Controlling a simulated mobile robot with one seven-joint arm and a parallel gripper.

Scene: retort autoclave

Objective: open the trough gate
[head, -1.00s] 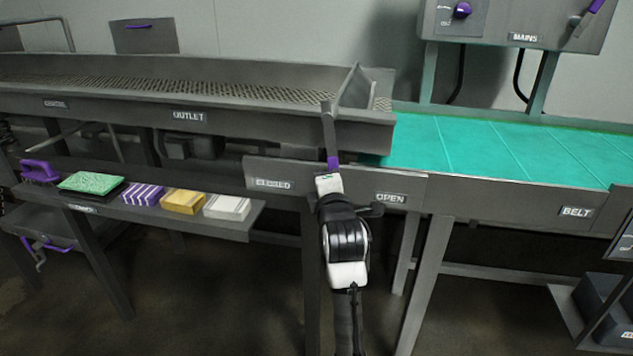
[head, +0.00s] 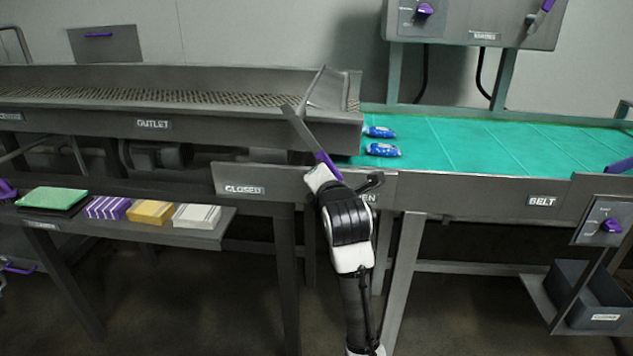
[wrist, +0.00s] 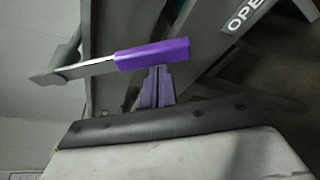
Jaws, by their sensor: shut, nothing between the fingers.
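The gate lever (head: 300,128) is a grey bar with a purple grip (head: 328,166). It leans, with its grip end down and right, towards the mostly covered OPEN label; the CLOSED label (head: 244,190) is at left. My gripper (head: 322,176) is shut and empty at the grip. In the wrist view the purple grip (wrist: 152,54) lies against the shut fingertips (wrist: 158,76), across them rather than between them.
Two blue packets (head: 383,150) lie on the green belt (head: 480,145) by the trough's end. A shelf (head: 215,232) with a green sponge and several boxes is at left. A switch box (head: 606,225) and a grey bin (head: 590,300) stand at right.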

